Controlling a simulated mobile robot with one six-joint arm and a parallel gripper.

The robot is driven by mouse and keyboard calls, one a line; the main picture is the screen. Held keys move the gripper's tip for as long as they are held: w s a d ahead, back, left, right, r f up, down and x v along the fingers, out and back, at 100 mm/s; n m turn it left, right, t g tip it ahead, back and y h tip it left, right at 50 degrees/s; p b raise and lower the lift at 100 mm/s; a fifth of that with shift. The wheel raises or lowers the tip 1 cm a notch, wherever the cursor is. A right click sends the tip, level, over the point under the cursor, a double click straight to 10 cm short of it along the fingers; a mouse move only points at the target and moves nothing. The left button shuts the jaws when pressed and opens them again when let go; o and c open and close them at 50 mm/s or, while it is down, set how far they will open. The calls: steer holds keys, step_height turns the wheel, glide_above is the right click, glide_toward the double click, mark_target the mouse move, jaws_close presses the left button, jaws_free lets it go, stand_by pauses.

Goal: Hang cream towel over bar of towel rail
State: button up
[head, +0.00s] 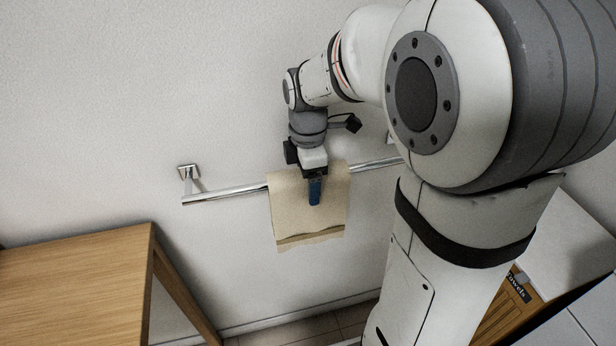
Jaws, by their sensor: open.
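The cream towel (292,215) hangs draped over the chrome bar of the towel rail (225,194). Its front flap falls below the bar, and a second hem edge shows just beneath the front one. My gripper (315,203) points down at the bar in front of the towel's upper middle. Its blue finger overlaps the front flap in the picture. The jaws are open; the other finger is hidden, and I cannot tell whether the finger touches the cloth. The bar's left mount (189,172) is on the wall; my arm largely hides the right end.
A wooden table (75,275) stands at the lower left, with its corner below the rail's left end. A wooden basket or box with a dark label (517,285) sits at the lower right, beside a white surface (575,235). The floor below the towel looks clear.

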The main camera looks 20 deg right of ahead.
step_height(320, 180, up, 8)
steer(key=shift+f, duration=0.1)
stand_by(0.4)
stand_by(0.4)
steer(key=shift+s+d+m+p, duration=0.1)
steer(key=shift+s+m+p, duration=0.25)
steer(key=shift+s+m, duration=0.25)
steer(key=s+d+f+m+t+p, duration=0.1)
steer(key=s+f+m+t, duration=0.1)
steer(key=s+m, duration=1)
steer(key=shift+s+f+m+t+p, duration=0.35)
steer(key=shift+f+m, duration=0.2)
steer(key=shift+m, duration=1.85)
steer(key=shift+d, duration=0.1)
